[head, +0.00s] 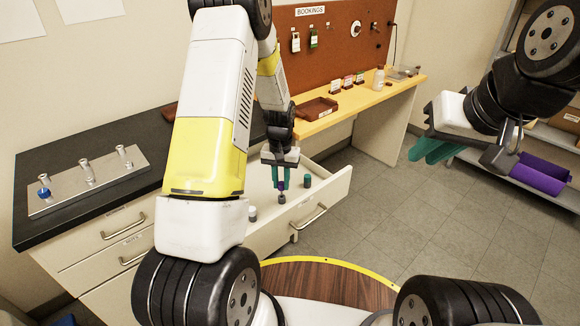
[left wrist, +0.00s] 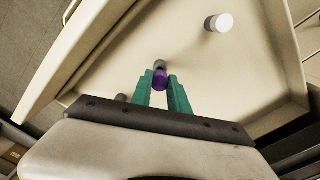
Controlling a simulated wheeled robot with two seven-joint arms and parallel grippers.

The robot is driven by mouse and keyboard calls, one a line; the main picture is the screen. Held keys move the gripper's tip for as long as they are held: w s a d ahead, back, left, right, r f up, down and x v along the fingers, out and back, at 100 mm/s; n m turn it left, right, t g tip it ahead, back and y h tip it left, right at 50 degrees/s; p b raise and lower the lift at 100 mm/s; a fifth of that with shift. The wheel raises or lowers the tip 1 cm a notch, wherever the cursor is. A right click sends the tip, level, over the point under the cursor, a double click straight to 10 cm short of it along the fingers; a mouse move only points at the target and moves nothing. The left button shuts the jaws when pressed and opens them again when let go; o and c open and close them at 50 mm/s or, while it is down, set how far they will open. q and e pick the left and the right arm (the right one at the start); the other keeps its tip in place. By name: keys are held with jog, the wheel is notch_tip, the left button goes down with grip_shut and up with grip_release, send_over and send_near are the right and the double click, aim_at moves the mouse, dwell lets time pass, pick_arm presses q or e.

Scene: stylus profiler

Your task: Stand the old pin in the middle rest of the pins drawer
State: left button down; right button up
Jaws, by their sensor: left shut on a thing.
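My left gripper (head: 281,182) points down into the open drawer (head: 328,192), its teal fingers shut on a small purple piece, the old pin (left wrist: 160,80). In the head view the pin is just above or at a grey middle rest (head: 282,198); I cannot tell whether they touch. One rest (head: 252,213) stands to its left, and another with a dark teal top (head: 307,181) to its right. In the left wrist view a pale round top (left wrist: 219,22) stands apart from the fingers. My right gripper (head: 437,148) is raised at the right, away from the drawer; its finger gap is unclear.
A metal plate (head: 60,200) with several upright posts, one blue at its base, lies on the dark counter. A brown tray (head: 306,112), small labelled items and a bottle (head: 379,78) stand on the yellow-edged bench. A purple object (head: 541,174) is at the right shelf.

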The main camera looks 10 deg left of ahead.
aim_at(281, 183)
pick_arm(q)
jog(key=shift+f, duration=0.25)
jog(key=shift+f, duration=1.5)
jog(key=c, duration=1.2)
grip_release()
jog(key=shift+r, duration=0.1)
jog(key=shift+c, duration=0.3)
jog(key=shift+r, duration=3.45)
notch_tip(281, 183, up, 8)
